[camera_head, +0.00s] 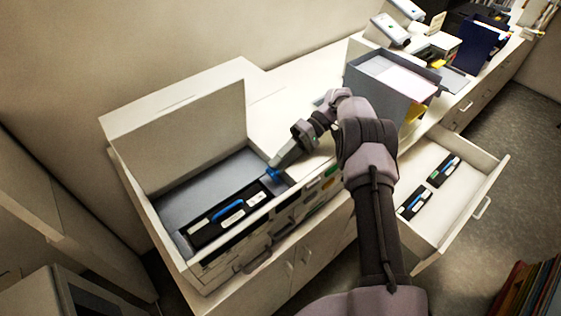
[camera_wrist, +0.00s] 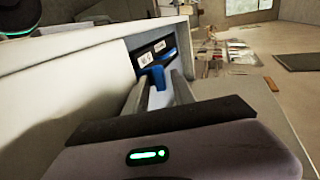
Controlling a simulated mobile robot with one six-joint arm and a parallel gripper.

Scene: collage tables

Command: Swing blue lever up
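A blue lever (camera_head: 273,173) stands at the right end of a black panel (camera_head: 212,229) inside the open white box. In the wrist view the blue lever (camera_wrist: 157,77) sits between the two fingers of my gripper (camera_wrist: 162,88). The fingers stand apart on either side of it, and a gap shows on its right side. In the head view my gripper (camera_head: 280,163) reaches down to the lever from the upper right and partly covers it. The panel also carries a blue strip (camera_head: 229,209) and white labels.
The box's white lid (camera_head: 195,135) stands raised behind the panel. A grey open bin (camera_head: 385,85) stands on the counter to the right. An open drawer (camera_head: 477,182) holding two black panels juts out at lower right. The box's front wall is close below my gripper.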

